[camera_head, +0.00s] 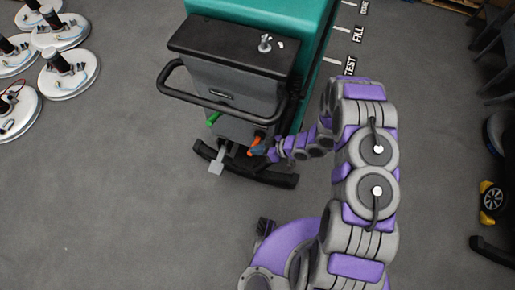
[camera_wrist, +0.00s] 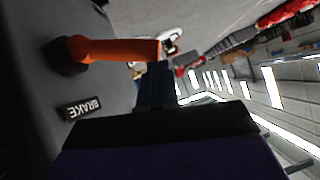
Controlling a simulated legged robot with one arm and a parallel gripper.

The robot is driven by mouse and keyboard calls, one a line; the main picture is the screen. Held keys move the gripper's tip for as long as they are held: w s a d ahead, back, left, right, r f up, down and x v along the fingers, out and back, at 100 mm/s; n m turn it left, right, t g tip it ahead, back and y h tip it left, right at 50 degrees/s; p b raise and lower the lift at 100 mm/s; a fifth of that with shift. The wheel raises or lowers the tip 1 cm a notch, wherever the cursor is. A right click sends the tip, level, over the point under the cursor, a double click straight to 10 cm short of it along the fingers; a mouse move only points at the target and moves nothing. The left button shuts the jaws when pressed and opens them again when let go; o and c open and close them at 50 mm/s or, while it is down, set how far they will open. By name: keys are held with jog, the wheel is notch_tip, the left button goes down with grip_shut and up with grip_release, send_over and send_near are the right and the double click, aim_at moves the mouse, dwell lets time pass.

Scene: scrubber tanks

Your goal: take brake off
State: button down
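The orange brake lever (camera_head: 257,141) is on the lower rear of the teal scrubber machine (camera_head: 308,25). In the wrist view the orange lever (camera_wrist: 115,49) sticks out sideways from a dark pivot, above a label reading BRAKE (camera_wrist: 84,108). My gripper (camera_head: 271,153) is beside the lever's free end in the head view. In the wrist view a dark finger of my gripper (camera_wrist: 155,85) overlaps or meets the lever's free end. I cannot tell whether it touches, or whether the fingers are open or shut.
A green lever (camera_head: 213,118) and a grey pedal (camera_head: 217,164) are on the machine's left side, below a black handlebar (camera_head: 215,103). Round white machines (camera_head: 68,72) stand at the upper left. Black and yellow equipment (camera_head: 492,197) is at the right edge. The lower-left floor is clear.

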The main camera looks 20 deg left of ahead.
jog(key=s+f+n+t+b, duration=0.2)
jog(key=s+f+n+t, duration=0.1)
jog(key=f, duration=0.6)
jog(key=shift+f+t, duration=0.2)
jog(key=shift+t, duration=0.2)
jog(key=shift+f, duration=0.15)
dwell(0.4)
